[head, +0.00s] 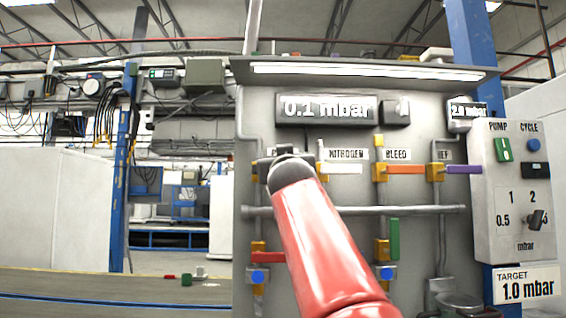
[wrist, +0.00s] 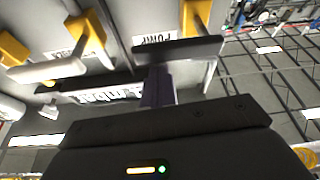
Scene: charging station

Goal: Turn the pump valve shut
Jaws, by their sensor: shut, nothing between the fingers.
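The pump valve is at the upper left of the panel, mostly behind my arm in the head view. In the wrist view its yellow body (wrist: 196,14) sits beside the PUMP label, and its dark handle (wrist: 190,50) lies sideways across the picture. My gripper (head: 284,158) is in front of this valve in the head view and hides most of it. In the wrist view my gripper (wrist: 158,78) is shut and empty, with its fingers ending at the dark handle. I cannot tell whether they touch it.
Close by is the nitrogen valve with a white handle (head: 340,168). The bleed valve has an orange handle (head: 407,169), and a purple handle (head: 464,169) is farther right. The main display (head: 325,110) reads 0.1 mbar; the target sign (head: 527,288) reads 1.0 mbar. A horizontal pipe (head: 410,210) crosses below.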

